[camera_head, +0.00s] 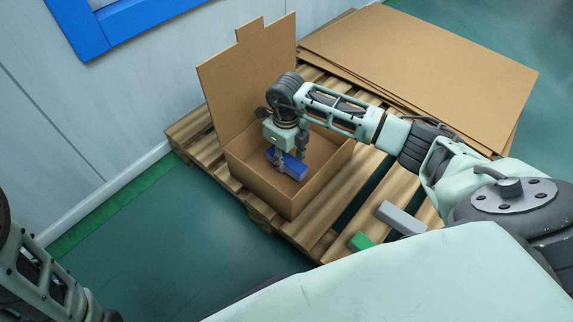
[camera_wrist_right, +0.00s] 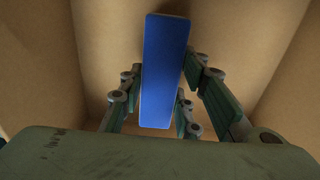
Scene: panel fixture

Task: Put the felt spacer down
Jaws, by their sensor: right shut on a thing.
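The blue block (camera_head: 291,166), which I take to be the felt spacer, is held in my right gripper (camera_head: 289,160) inside the open cardboard box (camera_head: 262,184). In the right wrist view the blue block (camera_wrist_right: 165,65) is long and flat-faced, with the fingers of the right gripper (camera_wrist_right: 163,98) on both sides of it. The box walls and floor show around it. I cannot tell whether the block touches the box floor. Part of my left arm shows at the lower left, but its gripper is out of view.
The box stands on a wooden pallet (camera_head: 193,141) with its tall flap (camera_head: 236,68) raised at the back. A grey block (camera_head: 401,217) and a green block (camera_head: 361,242) lie on the pallet's near side. Flat cardboard sheets (camera_head: 430,70) are stacked behind my right arm.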

